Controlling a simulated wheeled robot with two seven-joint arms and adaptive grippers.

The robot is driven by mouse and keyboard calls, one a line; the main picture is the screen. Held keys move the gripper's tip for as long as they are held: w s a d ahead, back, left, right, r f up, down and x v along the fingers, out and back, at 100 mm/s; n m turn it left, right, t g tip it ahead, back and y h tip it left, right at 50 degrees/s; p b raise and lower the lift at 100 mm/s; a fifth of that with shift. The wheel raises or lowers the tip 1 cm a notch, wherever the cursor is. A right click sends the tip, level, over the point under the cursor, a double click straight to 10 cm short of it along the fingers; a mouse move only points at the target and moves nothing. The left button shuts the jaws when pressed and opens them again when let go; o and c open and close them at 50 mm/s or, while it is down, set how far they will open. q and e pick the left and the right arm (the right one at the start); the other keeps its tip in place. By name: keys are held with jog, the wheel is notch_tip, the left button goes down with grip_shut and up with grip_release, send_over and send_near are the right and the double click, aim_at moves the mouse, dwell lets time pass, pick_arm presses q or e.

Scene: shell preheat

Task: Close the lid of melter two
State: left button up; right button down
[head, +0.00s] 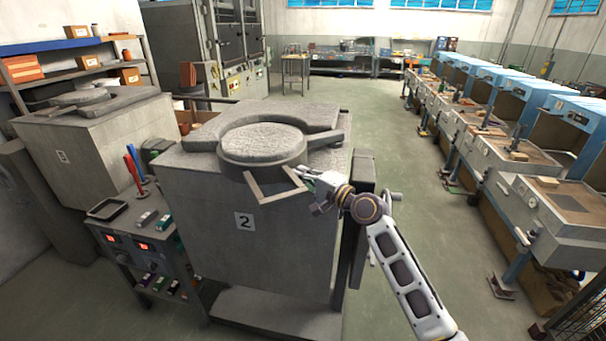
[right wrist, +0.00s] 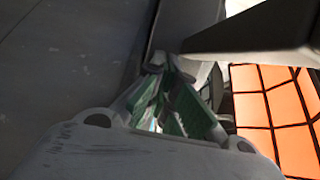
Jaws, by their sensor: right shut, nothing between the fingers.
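Melter two (head: 240,250) is the grey block marked "2" in the middle of the head view. Its round, thick grey lid (head: 262,143) lies flat at the top, within a curved collar, and reaches the front edge. I cannot tell whether it is fully seated. An angular bar handle (head: 277,190) sticks out from the lid's front. My right gripper (head: 308,177) is shut and empty, beside the handle's right end; I cannot tell if they touch. In the right wrist view its fingertips (right wrist: 165,62) are together near a dark grey bar (right wrist: 250,35). My left gripper is not in view.
Another melter (head: 95,120) stands at the left. A small cart (head: 135,240) with red displays and tools is beside melter two. A row of blue-hooded workbenches (head: 500,140) lines the right side. The floor (head: 370,120) between is clear.

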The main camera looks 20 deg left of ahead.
jog(key=v, duration=1.2)
dwell(0.6)
jog(key=shift+s, duration=0.1)
jog(key=s+t+b, duration=0.1)
jog(key=s+d+r+m+t+h+b, duration=0.1)
jog(key=shift+s+d+r+b, duration=0.15)
jog(key=shift+r+b, duration=0.15)
jog(key=shift+b, duration=0.1)
dwell(0.4)
dwell(0.4)
